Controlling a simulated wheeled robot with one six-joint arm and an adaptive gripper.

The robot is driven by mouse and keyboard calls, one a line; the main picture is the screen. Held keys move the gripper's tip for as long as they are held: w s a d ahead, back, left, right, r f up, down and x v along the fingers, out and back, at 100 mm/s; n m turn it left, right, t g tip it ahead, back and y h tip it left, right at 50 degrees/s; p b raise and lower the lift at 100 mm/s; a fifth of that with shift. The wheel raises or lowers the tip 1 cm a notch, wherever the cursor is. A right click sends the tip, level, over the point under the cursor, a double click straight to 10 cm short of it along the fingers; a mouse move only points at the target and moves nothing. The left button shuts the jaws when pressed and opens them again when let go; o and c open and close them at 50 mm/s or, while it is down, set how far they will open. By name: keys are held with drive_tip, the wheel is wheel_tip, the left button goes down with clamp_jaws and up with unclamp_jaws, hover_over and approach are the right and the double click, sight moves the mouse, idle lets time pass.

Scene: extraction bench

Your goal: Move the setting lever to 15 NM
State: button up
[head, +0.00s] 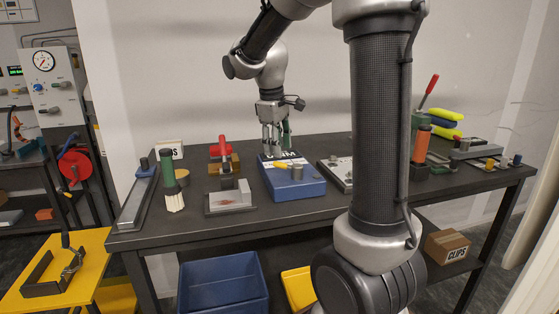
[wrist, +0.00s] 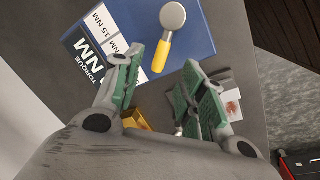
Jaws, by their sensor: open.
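The setting lever is a round grey knob (wrist: 172,16) with a yellow handle (wrist: 160,55) on a blue box. In the wrist view the handle points down from the knob, towards my gripper. White labels lie left of it; one reads 15 NM (wrist: 103,22). A second label (wrist: 122,46) is partly hidden by my left finger, its number unreadable. In the head view the lever (head: 282,165) lies on the blue box (head: 300,188), handle to the left. My gripper (head: 274,148) is above the box's back left part. In the wrist view its green-padded fingers (wrist: 162,60) are open and empty, either side of the handle's end; contact is unclear.
A red-handled clamp (head: 225,150) and a grey block on a plate (head: 232,200) stand left of the box. A green-handled tool (head: 170,178) stands farther left. A flat plate fixture (head: 336,172) lies to the right. Blue (head: 222,292) and yellow bins sit below the bench.

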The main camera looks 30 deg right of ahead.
sight(280, 163)
drive_tip(key=f, duration=0.3)
drive_tip(key=d+f, duration=0.1)
drive_tip(key=f, duration=0.1)
drive_tip(key=shift+w+f, duration=0.2)
clamp_jaws()
